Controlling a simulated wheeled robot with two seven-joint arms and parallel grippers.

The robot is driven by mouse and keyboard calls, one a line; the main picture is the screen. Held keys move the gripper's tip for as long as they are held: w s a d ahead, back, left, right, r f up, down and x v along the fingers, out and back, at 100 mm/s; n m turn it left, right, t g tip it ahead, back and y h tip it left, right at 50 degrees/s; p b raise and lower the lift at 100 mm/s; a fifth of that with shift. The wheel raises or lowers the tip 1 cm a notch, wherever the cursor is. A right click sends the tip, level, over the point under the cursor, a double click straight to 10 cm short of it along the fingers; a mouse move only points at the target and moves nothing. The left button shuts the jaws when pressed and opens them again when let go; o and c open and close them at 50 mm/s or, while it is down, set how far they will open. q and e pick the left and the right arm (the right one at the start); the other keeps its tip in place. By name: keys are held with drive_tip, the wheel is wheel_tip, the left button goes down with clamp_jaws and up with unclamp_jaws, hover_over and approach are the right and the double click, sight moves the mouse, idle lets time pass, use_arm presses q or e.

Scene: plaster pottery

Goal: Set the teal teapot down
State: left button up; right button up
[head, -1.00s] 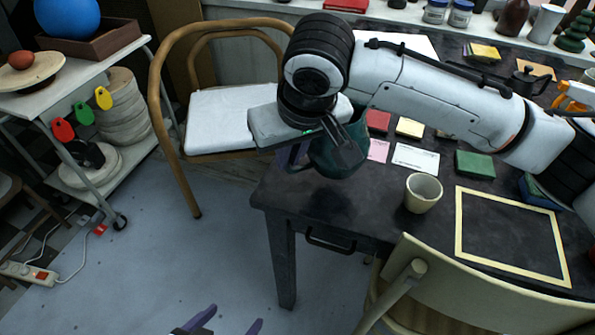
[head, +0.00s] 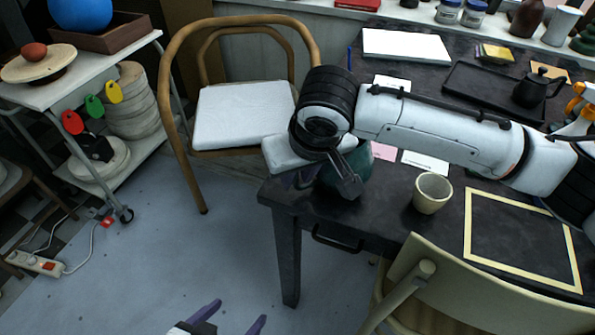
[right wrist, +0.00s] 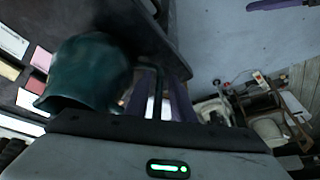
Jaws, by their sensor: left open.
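The teal teapot (head: 352,172) is at the near left corner of the dark table (head: 395,210), partly hidden behind my right wrist and gripper. My left gripper (head: 232,318) is open and empty, low over the floor at the bottom edge.
A cream cup (head: 432,193) stands right of the teapot, near a pale square frame (head: 523,240). A dark teapot (head: 537,88) and a black tray (head: 492,92) are farther back. A wooden chair (head: 410,300) is at the near edge. Free tabletop lies between teapot and cup.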

drive_tip(key=shift+o, duration=0.3)
drive_tip(key=shift+r, duration=0.1)
drive_tip(key=shift+r, duration=0.3)
drive_tip(key=p+v, duration=0.1)
drive_tip(key=v, duration=1)
drive_tip(key=shift+r+p, duration=0.3)
drive_tip(key=shift+s, duration=0.15)
